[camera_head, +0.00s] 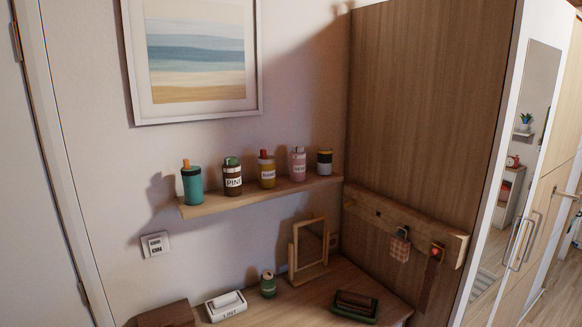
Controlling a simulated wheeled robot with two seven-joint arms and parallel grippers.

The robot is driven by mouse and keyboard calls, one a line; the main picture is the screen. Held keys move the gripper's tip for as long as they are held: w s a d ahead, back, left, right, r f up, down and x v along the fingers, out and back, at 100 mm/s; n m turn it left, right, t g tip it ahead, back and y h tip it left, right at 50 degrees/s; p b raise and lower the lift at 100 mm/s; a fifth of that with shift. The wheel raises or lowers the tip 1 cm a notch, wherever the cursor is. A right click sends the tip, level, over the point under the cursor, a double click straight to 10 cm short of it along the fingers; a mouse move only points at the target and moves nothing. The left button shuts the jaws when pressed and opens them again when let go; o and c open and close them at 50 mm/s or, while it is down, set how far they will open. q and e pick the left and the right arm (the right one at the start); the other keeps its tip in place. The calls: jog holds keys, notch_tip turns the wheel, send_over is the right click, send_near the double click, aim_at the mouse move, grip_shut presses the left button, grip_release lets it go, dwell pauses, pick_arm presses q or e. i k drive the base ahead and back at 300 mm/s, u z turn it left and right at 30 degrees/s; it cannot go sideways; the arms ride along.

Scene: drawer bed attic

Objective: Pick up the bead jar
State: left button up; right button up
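Several jars stand upright in a row on a wooden wall shelf (225,204). From the left they are a teal one with an orange top (192,186), a dark brown one with a white label (232,178), a yellow one with a red top and pale label (267,172), a pink labelled one (298,165) and a dark one with a yellow band (324,163). A small green jar (268,286) stands on the desk below. The labels are too small to read surely, so I cannot tell which is the bead jar. Neither of my grippers is in view.
The desk (315,296) holds a white labelled box (228,308), a brown box (167,315), a dark green tray (355,307) and a wooden stand mirror (309,248). A hook rail (378,213) and tall wooden panel bound the shelf's right. Space before the shelf looks free.

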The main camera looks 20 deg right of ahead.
aim_at(297, 161)
jog(key=u, duration=3.25)
jog(key=k, duration=1.75)
jog(key=z, duration=2.2)
jog(key=i, duration=0.3)
jog(key=z, duration=0.05)
